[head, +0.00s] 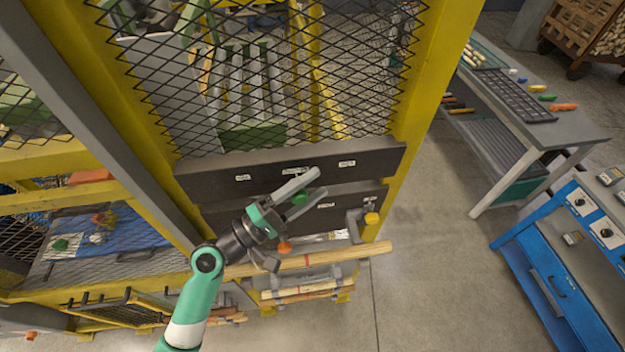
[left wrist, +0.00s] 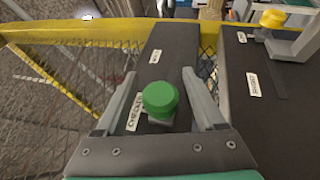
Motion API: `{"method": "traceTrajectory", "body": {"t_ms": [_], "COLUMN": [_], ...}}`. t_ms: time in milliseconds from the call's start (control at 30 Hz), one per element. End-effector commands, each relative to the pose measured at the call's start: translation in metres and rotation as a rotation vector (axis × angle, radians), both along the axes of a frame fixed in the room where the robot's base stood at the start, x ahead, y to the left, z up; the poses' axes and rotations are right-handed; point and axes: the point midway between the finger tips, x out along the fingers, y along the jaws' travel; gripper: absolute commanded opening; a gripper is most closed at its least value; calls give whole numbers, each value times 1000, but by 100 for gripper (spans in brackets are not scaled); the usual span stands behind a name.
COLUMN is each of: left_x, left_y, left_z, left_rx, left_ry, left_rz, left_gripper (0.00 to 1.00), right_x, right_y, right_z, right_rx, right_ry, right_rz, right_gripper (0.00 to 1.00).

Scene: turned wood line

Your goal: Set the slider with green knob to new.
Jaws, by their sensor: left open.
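The green knob (head: 300,197) belongs to the slider on the upper dark panel (head: 215,181) of the yellow machine. My left gripper (head: 320,183) is open, with its fingers reaching along the panel on either side of the knob. In the left wrist view the green knob (left wrist: 160,98) stands between the two open fingers, with gaps on both sides. It sits beside a white label (left wrist: 133,112) that it partly covers. Another label (left wrist: 155,56) lies farther along the panel, and a third label (head: 243,178) shows at its left end. I cannot read the labels surely. My right gripper is not in view.
A lower dark panel (head: 340,193) carries a yellow knob (head: 372,218). An orange knob (head: 284,248) shows below my gripper. Turned wood pieces (head: 340,257) lie beneath. Wire mesh (head: 270,80) rises behind the panels.

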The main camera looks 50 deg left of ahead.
Motion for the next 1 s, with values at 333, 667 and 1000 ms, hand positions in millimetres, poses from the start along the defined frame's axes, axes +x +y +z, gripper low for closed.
{"method": "traceTrajectory", "body": {"t_ms": [333,667,1000], "left_x": [5,5,5], "left_y": [-1,-1,-1], "left_z": [1,1,1], "left_rx": [-1,-1,-1], "left_ry": [0,0,0], "left_rz": [1,0,0], "left_gripper": [67,8,0], "right_x": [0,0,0], "right_y": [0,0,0], "right_z": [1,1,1], "right_rx": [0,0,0], "right_ry": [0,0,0], "right_rz": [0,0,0], "right_gripper": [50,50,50]}}
